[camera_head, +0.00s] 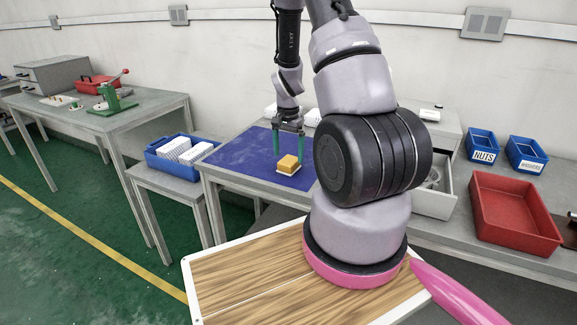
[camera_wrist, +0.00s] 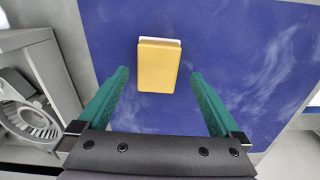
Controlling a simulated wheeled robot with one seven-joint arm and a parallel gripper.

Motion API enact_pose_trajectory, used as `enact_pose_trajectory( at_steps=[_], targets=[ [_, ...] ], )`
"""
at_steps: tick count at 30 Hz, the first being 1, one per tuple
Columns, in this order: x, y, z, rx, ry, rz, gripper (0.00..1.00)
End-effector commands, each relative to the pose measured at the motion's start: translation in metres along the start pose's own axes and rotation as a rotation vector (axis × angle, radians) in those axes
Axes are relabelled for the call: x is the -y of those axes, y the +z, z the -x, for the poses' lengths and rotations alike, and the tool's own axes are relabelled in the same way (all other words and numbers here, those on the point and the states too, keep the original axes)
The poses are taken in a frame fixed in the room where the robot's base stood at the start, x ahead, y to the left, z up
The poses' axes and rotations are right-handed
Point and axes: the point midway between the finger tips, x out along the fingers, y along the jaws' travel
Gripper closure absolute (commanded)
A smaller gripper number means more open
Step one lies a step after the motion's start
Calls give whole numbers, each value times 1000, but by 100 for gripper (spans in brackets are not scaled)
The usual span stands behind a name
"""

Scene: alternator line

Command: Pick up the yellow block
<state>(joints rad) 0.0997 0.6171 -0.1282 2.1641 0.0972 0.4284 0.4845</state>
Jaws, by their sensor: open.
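The yellow block (camera_head: 288,164) sits on a thin white piece (camera_head: 281,171) on the blue mat (camera_head: 238,158). In the wrist view the yellow block (camera_wrist: 158,66) lies at the top middle, with a white edge showing at its far end. My gripper (camera_head: 289,150) is above the mat, close to the block. Its green fingers are apart, with nothing held between them. In the wrist view the fingertips (camera_wrist: 159,74) point to either side of the block, with blue mat showing in the gaps. I cannot tell the exact height of the fingertips above the mat.
A blue bin (camera_head: 158,163) of white parts stands left of the mat. An open drawer (camera_head: 436,203) with a ring-shaped metal part (camera_wrist: 30,121) is to the right. A red tray (camera_head: 512,213) and blue bins (camera_head: 482,146) stand farther right. The mat around the block is clear.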

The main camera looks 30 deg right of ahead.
Motion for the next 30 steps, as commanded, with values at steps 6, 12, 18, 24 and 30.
enact_pose_trajectory(
  at_steps=[6, 12, 18, 24, 30],
  targets=[
    [-3, 1, -33, 3, 2, -1, 0],
    [-2, 0, -38, 0, 0, -1, 0],
    [-2, 0, -38, 1, 0, -1, 31],
    [-2, 0, -38, 0, 0, -1, 83],
    [-2, 0, -36, 0, 0, 0, 83]
  ],
)
